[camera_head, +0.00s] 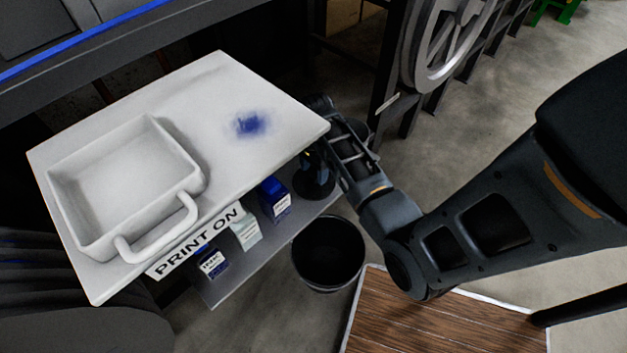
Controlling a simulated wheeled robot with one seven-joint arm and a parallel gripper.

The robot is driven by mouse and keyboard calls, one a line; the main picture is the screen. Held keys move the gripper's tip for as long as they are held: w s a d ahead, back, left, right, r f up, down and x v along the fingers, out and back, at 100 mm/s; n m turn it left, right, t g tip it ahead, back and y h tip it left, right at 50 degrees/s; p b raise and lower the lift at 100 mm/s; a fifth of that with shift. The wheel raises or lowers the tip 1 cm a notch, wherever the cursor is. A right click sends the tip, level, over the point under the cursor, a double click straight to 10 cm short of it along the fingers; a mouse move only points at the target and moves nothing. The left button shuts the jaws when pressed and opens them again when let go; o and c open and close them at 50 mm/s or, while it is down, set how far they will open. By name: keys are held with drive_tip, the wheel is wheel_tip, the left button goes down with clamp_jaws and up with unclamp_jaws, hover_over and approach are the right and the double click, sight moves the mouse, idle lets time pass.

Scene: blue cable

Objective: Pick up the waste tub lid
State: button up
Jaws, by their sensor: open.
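A dark round piece that looks like the waste tub lid (314,181) lies at the right end of the lower shelf, under the corner of the white top. My gripper (318,106) is at the far end of my arm, beside the right corner of the white top and above the round piece in the picture. It is open, and its fingers are dark and hard to make out. I see nothing held in it. A black open tub (328,252) stands on the floor below the shelf's right end; its inside is dark.
A white table top (225,85) holds a white tray with a handle (190,212) and a blue stain (249,123). Ink bottles (274,197) and a "PRINT ON" sign (200,242) are below its front edge. A wooden platform (430,320) lies at front right. A large wheel (412,60) stands behind.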

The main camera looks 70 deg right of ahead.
drive_tip(key=shift+f, duration=0.8)
clamp_jaws()
